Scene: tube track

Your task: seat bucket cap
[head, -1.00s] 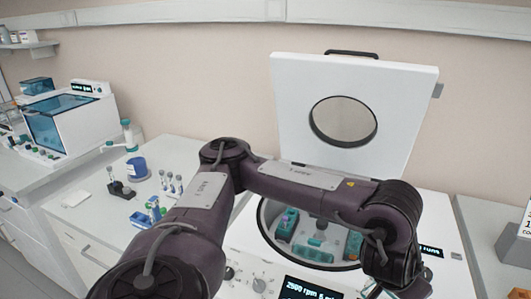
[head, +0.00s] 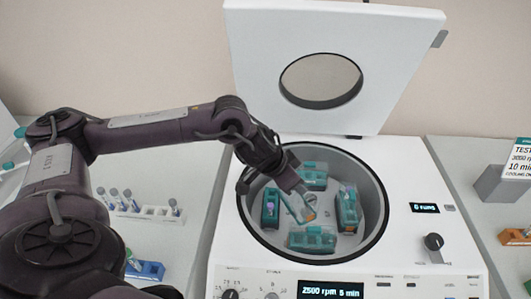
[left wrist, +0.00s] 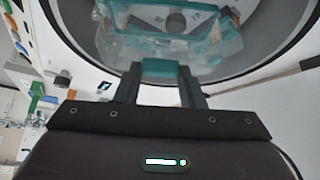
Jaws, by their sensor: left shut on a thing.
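The open centrifuge (head: 228,215) has several teal buckets in its round bowl: a back one (head: 314,172), a right one (head: 347,208), a front one (head: 312,241) and a left one (head: 270,208). My left gripper (head: 298,190) reaches into the bowl from the upper left. It is shut on the teal tab of a clear bucket cap, which shows large in the left wrist view (left wrist: 170,42). In the head view the cap is small and partly hidden by the fingers near the bowl's middle. I cannot tell whether it touches a bucket. My right gripper is out of view.
The raised white lid (head: 245,50) with its round window stands behind the bowl. The bowl's rim (head: 382,205) surrounds the buckets. A tube rack (head: 150,211) stands on the left bench. A grey block (head: 500,184) and a sign (head: 520,158) are at the right.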

